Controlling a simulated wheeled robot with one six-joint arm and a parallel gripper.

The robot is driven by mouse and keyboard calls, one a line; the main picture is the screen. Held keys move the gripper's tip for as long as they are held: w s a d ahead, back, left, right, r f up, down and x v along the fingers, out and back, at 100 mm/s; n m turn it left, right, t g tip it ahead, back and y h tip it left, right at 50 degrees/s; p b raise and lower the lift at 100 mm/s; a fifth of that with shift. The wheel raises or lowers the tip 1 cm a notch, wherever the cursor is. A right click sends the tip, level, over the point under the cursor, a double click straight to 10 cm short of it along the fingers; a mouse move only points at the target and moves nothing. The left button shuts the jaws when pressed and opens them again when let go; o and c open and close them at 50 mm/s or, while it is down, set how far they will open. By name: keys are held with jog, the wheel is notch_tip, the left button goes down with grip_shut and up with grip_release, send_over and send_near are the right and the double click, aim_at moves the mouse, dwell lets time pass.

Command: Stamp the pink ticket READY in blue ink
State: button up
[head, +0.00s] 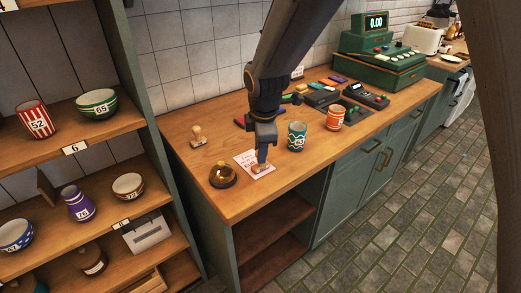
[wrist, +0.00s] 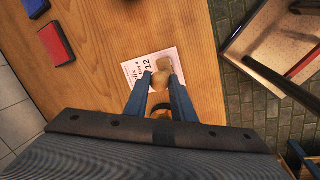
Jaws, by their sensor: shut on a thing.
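The pink ticket (head: 243,158) lies on the wooden counter near its front edge; in the wrist view its printed face (wrist: 136,67) shows dark text and a "12". My gripper (head: 262,158) is over the ticket, pointing down, shut on a wooden stamp (wrist: 161,80). The stamp is at or just above the ticket's surface; I cannot tell if it touches. Its underside is hidden. In the wrist view a blue ink pad (wrist: 35,7) and a red ink pad (wrist: 56,42) lie at the upper left, apart from the ticket. A second wooden stamp (head: 197,136) stands at the counter's back left.
A dark and brass bell (head: 222,176) sits left of the ticket. A teal patterned cup (head: 297,136) and an orange cup (head: 335,118) stand to the right. A shelf with bowls and cups (head: 97,104) is at the left.

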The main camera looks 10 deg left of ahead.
jog(key=shift+r+p, duration=2.45)
jog(key=shift+r, duration=1.05)
jog(key=shift+f, duration=0.1)
